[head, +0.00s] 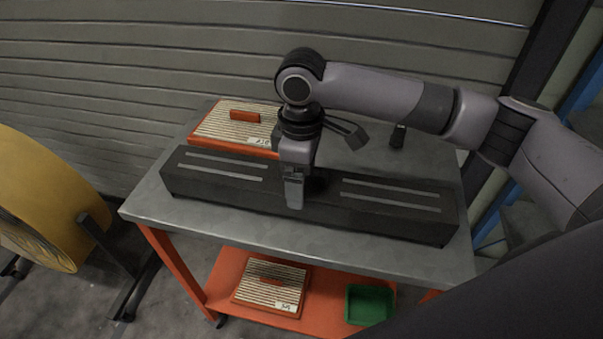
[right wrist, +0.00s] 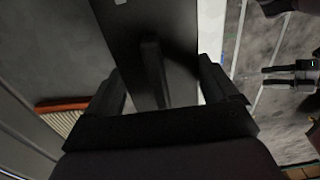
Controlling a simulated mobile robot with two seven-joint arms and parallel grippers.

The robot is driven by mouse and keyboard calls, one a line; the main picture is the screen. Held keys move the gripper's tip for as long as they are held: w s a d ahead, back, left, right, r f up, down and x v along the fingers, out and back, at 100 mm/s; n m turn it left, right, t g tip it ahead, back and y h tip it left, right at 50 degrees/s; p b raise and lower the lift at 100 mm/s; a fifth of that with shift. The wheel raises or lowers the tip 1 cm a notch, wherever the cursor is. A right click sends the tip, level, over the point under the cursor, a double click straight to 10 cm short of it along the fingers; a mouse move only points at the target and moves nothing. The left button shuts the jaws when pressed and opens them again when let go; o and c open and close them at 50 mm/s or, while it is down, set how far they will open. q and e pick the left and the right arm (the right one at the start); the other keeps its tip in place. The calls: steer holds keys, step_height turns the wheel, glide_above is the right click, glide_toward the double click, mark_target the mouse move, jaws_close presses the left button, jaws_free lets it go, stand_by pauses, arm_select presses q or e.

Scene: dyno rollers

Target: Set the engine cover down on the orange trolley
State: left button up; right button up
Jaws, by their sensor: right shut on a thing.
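The engine cover (head: 225,176) is a long dark box with light slots in its top. It lies level across the grey top (head: 225,222) of the orange trolley, on it or just above it; I cannot tell whether it touches. My right gripper (head: 294,190) reaches down over the cover's middle and is shut on its dark handle. In the right wrist view the handle (right wrist: 153,72) is between the two fingers (right wrist: 165,100). My left gripper (right wrist: 290,76) shows small at the right of the right wrist view, its fingers apart and empty. It is not in the head view.
An orange-framed pleated filter (head: 222,123) lies behind the cover on the trolley top. The orange lower shelf (head: 228,268) holds another filter (head: 262,290) and a green bin (head: 369,304). A yellow drum-shaped fan (head: 45,195) stands left. A slatted wall (head: 150,60) is behind.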

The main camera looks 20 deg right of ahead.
steer(key=o, duration=1)
steer(key=shift+o, duration=0.2)
step_height(320, 180, up, 7)
steer(key=shift+r, duration=0.15)
